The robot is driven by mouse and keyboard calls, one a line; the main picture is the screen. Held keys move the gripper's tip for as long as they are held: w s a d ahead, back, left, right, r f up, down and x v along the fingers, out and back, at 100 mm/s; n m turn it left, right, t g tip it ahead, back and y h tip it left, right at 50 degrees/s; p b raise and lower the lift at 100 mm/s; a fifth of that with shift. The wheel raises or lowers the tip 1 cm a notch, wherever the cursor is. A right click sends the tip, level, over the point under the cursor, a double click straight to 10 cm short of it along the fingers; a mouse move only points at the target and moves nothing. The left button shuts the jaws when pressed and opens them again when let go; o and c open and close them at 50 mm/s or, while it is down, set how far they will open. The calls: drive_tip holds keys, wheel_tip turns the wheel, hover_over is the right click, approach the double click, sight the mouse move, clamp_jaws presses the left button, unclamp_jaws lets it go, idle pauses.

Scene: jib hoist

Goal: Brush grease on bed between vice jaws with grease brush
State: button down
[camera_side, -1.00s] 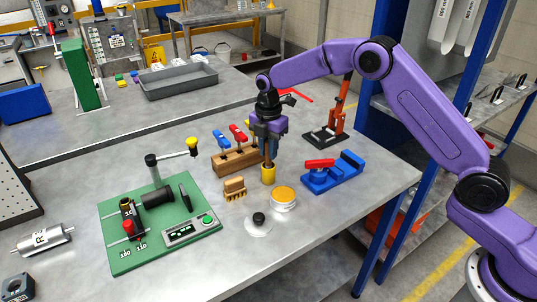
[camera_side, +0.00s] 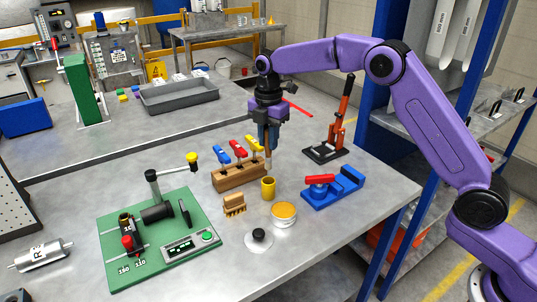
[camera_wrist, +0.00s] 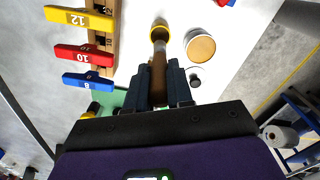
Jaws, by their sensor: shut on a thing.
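My gripper (camera_side: 268,140) is shut on the grease brush (camera_side: 267,158), which hangs upright, bristles down, over the yellow cup (camera_side: 268,189). In the wrist view the brown brush handle (camera_wrist: 158,78) runs between the fingers, with its tip in line with the yellow cup (camera_wrist: 159,27). The tip looks at or just above the cup's rim. An open round tin of orange-yellow grease (camera_side: 284,212) stands in front of the cup; it also shows in the wrist view (camera_wrist: 201,47). The blue vice (camera_side: 335,190) with a red handle lies to the right, its bed mostly hidden.
A wooden block (camera_side: 238,177) holding blue, red and yellow handled tools stands left of the cup. A small hand brush (camera_side: 234,206), a black-knobbed lid (camera_side: 259,237) and a green fixture board (camera_side: 160,240) are nearby. An orange-handled jack (camera_side: 338,135) stands behind the vice.

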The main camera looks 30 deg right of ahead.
idle(0.3)
drive_tip(key=s+g+y, duration=0.2)
drive_tip(key=s+g, duration=0.1)
drive_tip(key=s, duration=0.4)
wheel_tip(320, 180, down, 6)
idle(0.5)
drive_tip(key=shift+f, duration=0.75)
idle(1.6)
drive_tip(key=shift+r, duration=0.1)
wheel_tip(320, 180, up, 7)
idle(0.8)
idle(0.6)
